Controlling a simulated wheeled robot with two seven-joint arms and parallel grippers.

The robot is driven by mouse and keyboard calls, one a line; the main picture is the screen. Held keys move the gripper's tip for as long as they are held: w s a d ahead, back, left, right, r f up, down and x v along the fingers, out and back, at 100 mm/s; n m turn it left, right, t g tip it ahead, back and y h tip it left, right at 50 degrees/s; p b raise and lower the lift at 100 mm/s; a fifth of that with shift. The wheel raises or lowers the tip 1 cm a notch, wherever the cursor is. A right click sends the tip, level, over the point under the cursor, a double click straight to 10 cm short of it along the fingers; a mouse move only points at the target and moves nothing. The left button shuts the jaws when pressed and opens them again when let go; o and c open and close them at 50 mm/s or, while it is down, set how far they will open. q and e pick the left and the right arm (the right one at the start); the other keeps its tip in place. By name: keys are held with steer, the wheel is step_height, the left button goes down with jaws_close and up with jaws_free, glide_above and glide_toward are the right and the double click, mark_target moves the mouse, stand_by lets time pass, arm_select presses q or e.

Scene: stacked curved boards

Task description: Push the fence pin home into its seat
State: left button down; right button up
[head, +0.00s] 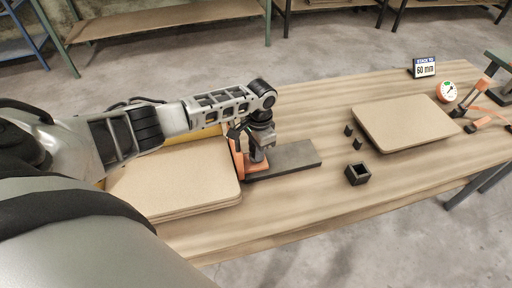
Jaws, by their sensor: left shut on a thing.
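The orange fence (236,158) stands upright at the right edge of the left board stack, at the left end of a dark grey flat plate (300,155). My left gripper (257,157) points down just right of the fence, low over the plate's left end. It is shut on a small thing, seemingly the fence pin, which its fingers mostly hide. The pin's seat is hidden too, and I cannot tell how deep the pin sits. My right gripper is not in view.
A stack of tan boards (175,185) lies at left, with a yellow edge (207,133) behind it. Another board (405,122) lies at right. Small dark blocks (349,130) and an open black box (357,174) stand between. A sign (425,67), dial (447,91) and orange clamp (484,87) are far right.

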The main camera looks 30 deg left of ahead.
arm_select(q)
steer(key=shift+f, duration=0.35)
steer(key=c, duration=1.1)
jaws_free()
step_height(320, 180, up, 16)
steer(key=shift+w+d, duration=0.25)
steer(key=shift+w, duration=0.2)
steer(key=shift+f, duration=0.1)
